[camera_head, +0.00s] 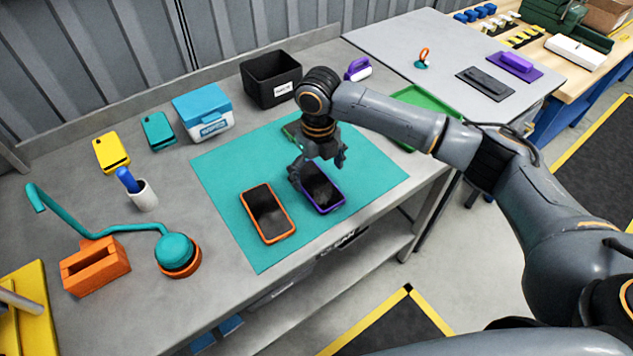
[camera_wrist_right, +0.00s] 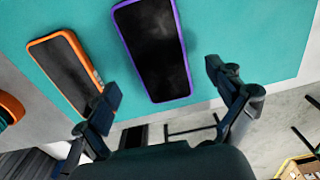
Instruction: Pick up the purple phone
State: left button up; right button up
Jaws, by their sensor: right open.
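The purple phone (camera_head: 324,195) lies flat, dark screen up, on the teal mat (camera_head: 228,170). It also shows in the right wrist view (camera_wrist_right: 155,50), long and upright in the picture, ahead of the fingers. My right gripper (camera_head: 317,173) is over the phone's far part and hides some of it in the head view. Its two fingers are spread apart with nothing between them; in the right wrist view the open gripper (camera_wrist_right: 165,88) faces the phone's near end. An orange phone (camera_head: 267,214) lies to the left of the purple one. My left gripper is not in view.
A black bin (camera_head: 270,80) and a blue-and-white box (camera_head: 202,110) stand at the back. Yellow (camera_head: 110,153) and teal (camera_head: 158,132) phone-like items lie left.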

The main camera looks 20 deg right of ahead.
aim_at(317, 186)
notch_tip(317, 186, down, 2)
jog(key=shift+f, duration=0.45)
jog(key=shift+c, duration=0.9)
jog(key=c, duration=1)
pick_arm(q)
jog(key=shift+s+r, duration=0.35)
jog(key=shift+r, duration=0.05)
pick_arm(e)
jog(key=shift+r, duration=0.15)
